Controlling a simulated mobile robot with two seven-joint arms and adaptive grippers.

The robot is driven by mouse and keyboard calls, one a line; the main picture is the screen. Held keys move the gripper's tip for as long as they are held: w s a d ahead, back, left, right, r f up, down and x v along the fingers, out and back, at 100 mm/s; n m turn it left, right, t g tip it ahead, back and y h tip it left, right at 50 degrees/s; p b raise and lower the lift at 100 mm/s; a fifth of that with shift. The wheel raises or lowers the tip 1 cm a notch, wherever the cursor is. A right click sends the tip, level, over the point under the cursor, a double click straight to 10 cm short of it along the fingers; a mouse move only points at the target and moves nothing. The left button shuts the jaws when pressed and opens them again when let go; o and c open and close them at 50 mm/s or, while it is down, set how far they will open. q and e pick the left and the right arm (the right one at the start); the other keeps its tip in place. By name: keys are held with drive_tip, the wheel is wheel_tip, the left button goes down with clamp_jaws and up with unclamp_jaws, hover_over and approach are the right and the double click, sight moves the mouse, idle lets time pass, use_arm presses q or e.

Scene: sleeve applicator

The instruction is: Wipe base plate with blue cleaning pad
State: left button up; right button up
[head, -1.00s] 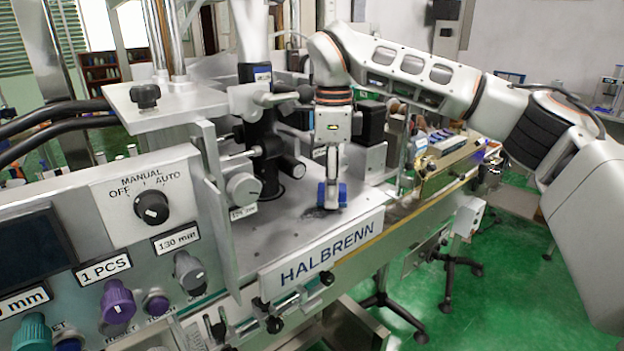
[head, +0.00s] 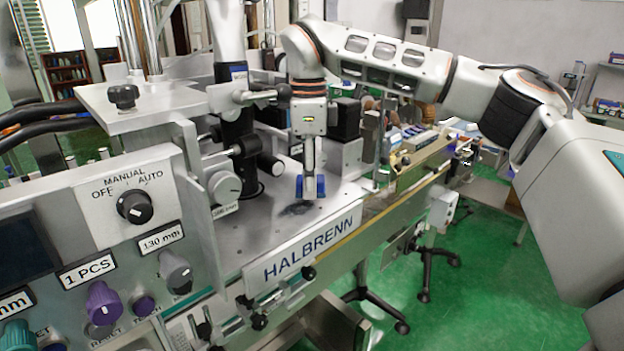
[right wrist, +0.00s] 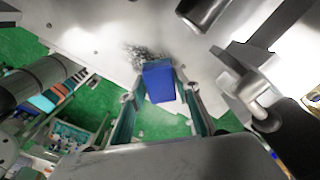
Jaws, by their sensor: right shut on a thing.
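My right gripper (head: 310,170) points down over the machine's metal base plate (head: 235,250) and is shut on the blue cleaning pad (head: 320,186). In the right wrist view the pad (right wrist: 158,84) shows between the two fingers. A dark smudge (head: 292,210) lies on the plate, just left of and nearer than the pad in the head view. In the wrist view the smudge (right wrist: 143,56) shows just beyond the pad's end. The pad is at or slightly above the plate; I cannot tell if it touches. My left gripper is not in view.
A HALBRENN sign (head: 311,247) runs along the plate's front edge. A black post with knobs (head: 240,150) stands left of the gripper, and a dark box (head: 343,119) is behind it. A control panel (head: 95,240) fills the lower left. Green floor lies beyond the plate's edge.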

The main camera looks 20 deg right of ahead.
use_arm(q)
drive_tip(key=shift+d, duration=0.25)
use_arm(e)
drive_tip(key=shift+w+a+r, duration=0.2)
drive_tip(key=shift+a+r, duration=0.1)
drive_tip(key=shift+r, duration=0.25)
